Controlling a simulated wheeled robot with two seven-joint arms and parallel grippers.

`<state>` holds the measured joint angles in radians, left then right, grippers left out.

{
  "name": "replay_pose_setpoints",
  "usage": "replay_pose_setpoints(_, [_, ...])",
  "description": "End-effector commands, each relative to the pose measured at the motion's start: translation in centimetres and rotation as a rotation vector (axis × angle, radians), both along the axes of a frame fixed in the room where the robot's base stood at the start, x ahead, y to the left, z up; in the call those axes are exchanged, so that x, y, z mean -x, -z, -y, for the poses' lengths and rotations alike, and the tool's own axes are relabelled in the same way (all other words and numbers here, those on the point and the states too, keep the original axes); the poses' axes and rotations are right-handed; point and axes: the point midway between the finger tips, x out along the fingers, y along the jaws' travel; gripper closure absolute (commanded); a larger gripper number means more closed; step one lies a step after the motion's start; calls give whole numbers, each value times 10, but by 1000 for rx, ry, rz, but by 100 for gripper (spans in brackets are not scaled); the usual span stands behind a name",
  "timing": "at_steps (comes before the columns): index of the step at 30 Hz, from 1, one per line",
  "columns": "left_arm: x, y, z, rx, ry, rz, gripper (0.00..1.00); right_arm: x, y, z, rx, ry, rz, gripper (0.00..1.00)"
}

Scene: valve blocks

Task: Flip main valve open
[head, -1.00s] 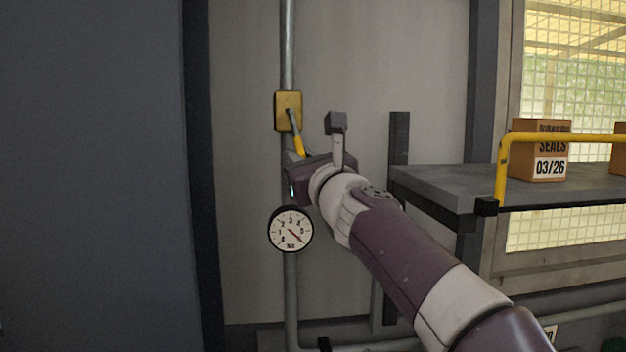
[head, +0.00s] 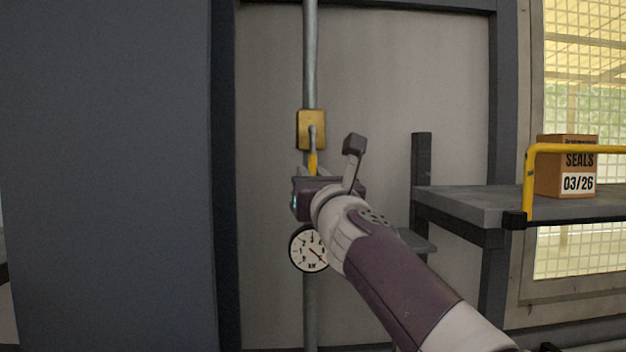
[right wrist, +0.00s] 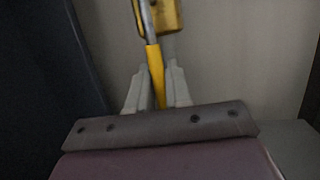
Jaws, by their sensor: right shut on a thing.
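The main valve is a yellow block (head: 311,129) on a vertical grey pipe, in the middle of the head view. Its lever (head: 312,160) has a grey shank and a yellow grip and hangs straight down along the pipe. In the right wrist view the yellow grip (right wrist: 156,75) runs down between the two pale fingers. My right gripper (right wrist: 157,92) is shut on this grip, near its lower end. In the head view its fingers are mostly hidden behind my own wrist. My left gripper is in neither view.
A round pressure gauge (head: 310,249) sits on the pipe just below my right wrist, partly covered by it. A grey shelf (head: 465,205) with a yellow rail and a cardboard box (head: 567,166) stands to the right. A dark cabinet or wall (head: 110,180) fills the left.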

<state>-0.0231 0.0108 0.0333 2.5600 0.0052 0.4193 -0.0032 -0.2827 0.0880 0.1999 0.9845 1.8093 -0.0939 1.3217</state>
Motion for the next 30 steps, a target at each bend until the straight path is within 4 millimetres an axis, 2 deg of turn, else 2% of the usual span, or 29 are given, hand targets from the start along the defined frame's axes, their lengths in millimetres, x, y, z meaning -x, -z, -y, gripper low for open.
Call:
replay_pose_setpoints(1, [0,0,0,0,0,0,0,1,-2,0,-2,-1,4,100])
replay_pose_setpoints(2, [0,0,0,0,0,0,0,1,-2,0,-2,-1,4,75])
replay_pose_setpoints(3, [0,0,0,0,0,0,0,1,-2,0,-3,-1,5,62])
replay_pose_setpoints(14, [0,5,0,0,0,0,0,5,2,1,0,-1,3,60])
replay_pose_setpoints(17, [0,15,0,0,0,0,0,19,9,3,-1,-1,4,60])
replay_pose_setpoints(24, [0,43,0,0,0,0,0,77,25,14,-1,-2,6,60])
replay_pose_setpoints(30, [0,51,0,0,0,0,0,113,32,21,0,-2,4,60])
